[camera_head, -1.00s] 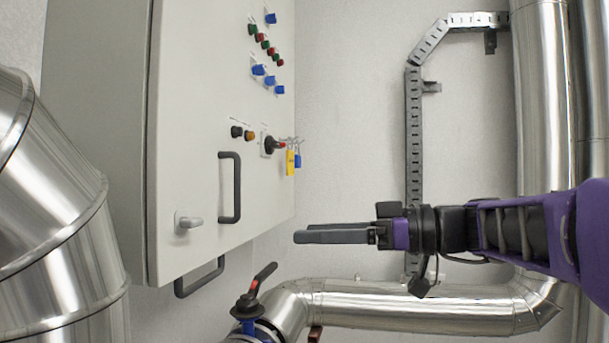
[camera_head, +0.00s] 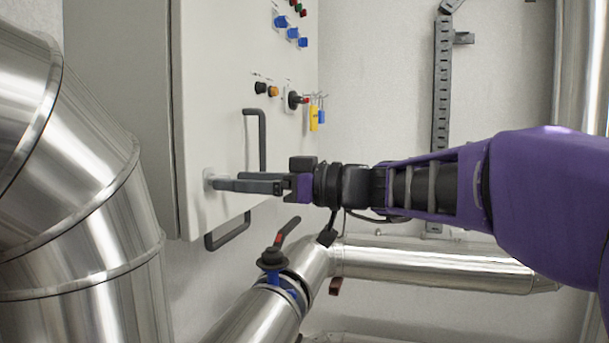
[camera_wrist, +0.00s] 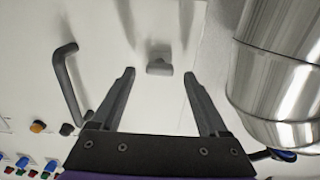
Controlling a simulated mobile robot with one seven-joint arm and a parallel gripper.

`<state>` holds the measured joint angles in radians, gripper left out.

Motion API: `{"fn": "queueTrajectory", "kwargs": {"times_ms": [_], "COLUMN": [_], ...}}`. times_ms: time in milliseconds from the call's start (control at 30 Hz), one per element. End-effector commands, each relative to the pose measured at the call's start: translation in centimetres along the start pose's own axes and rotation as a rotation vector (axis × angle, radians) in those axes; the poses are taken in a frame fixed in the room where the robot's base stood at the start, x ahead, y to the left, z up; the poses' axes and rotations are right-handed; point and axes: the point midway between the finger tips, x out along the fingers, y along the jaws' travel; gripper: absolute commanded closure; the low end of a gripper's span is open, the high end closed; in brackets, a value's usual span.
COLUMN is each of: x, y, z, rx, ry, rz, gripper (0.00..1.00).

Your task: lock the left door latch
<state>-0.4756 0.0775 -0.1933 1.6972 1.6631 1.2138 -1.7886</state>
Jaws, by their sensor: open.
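The left door latch (camera_wrist: 159,68) is a small light-grey lever on the white cabinet door. In the wrist view it sits ahead of my gripper (camera_wrist: 158,84), between the lines of the two fingers and a little beyond their tips. My gripper is open and empty. In the head view the fingertips of my gripper (camera_head: 228,184) reach the door at the latch (camera_head: 209,179) and hide most of it. I cannot tell there whether they touch it.
A dark door handle (camera_head: 262,140) stands just beside my fingers. Knobs and padlocks (camera_head: 314,118) sit further right. A red-levered valve (camera_head: 273,257) and steel pipe (camera_head: 430,265) lie below. A large silver duct (camera_head: 75,200) is at left.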

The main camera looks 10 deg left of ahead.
Motion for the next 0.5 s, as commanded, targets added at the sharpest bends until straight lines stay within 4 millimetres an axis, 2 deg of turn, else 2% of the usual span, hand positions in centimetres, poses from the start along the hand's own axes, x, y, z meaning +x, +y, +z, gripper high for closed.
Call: {"fn": "queueTrajectory", "kwargs": {"times_ms": [200, 467, 500], "x": [1.7, 1.8, 1.8], "y": [0.0, 0.0, 0.0], "z": [0.0, 0.1, 0.1], "rx": [0.001, 0.001, 0.001], "ry": [0.0, 0.0, 0.0], "rz": [0.0, 0.0, 0.0], "gripper": [0.22, 0.22, 0.26]}}
